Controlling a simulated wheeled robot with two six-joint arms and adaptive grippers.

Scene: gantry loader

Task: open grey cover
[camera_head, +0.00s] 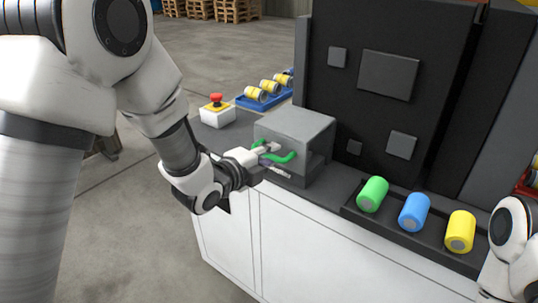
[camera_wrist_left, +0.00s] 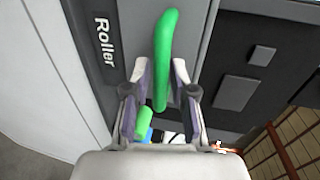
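The grey cover (camera_head: 298,124) is a box-like lid with a green handle (camera_head: 280,157) on its front. It sits closed on a dark base on the counter. My left gripper (camera_head: 267,151) is at the handle, in front of the cover. In the left wrist view, the green handle (camera_wrist_left: 163,60) runs between the two fingers (camera_wrist_left: 160,72) of my left gripper. The fingers are apart, with a visible gap on both sides of the handle. The grey cover face (camera_wrist_left: 198,22) shows behind it. My right arm shows at the lower right, but its gripper is out of frame.
A red stop button (camera_head: 215,100) on a white box stands left of the cover. Behind it is a blue tray (camera_head: 250,103) with yellow cylinders. Right of the cover, a dark tray (camera_head: 350,209) holds green, blue and yellow cylinders. A tall black panel (camera_head: 345,100) rises behind.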

